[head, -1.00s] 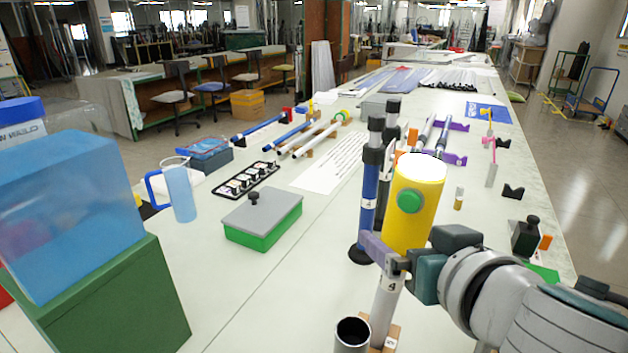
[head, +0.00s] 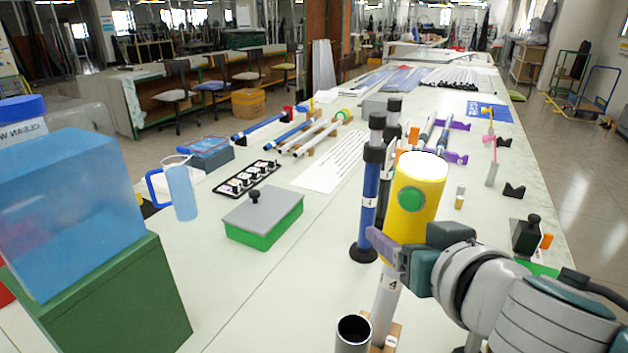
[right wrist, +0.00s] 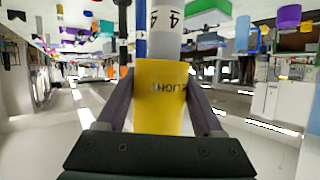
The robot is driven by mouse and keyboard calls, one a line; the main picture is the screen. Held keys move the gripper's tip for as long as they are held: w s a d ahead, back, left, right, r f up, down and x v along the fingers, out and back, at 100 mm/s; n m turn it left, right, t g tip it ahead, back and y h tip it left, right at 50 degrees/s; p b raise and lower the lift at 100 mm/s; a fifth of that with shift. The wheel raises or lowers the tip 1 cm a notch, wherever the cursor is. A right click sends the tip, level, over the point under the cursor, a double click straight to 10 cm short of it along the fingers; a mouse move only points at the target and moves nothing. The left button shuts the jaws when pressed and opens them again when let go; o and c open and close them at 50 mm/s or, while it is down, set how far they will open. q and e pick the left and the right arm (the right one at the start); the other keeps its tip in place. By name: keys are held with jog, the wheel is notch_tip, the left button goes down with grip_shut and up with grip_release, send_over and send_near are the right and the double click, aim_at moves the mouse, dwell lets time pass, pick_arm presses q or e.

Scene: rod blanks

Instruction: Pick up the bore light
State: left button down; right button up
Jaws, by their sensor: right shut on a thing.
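The bore light is a yellow cylinder (head: 428,180) with a white top and a round green button, upright at the right of the head view. My right gripper (head: 386,247) is at its lower part. In the right wrist view the two fingers of my right gripper (right wrist: 160,103) are shut on the yellow body (right wrist: 160,85), which carries the word LIGHT. A white tube marked 4 (head: 385,300) stands directly below the light; whether they touch is hidden. My left gripper is not in view.
A blue tube (head: 369,195) on a dark base stands close left of the light. An open-topped tube (head: 353,330) is at the front. A green box with grey lid (head: 264,218) and a blue jug (head: 181,190) stand further left. The table between is bare.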

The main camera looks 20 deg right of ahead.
grip_shut()
jog(key=shift+r, duration=0.15)
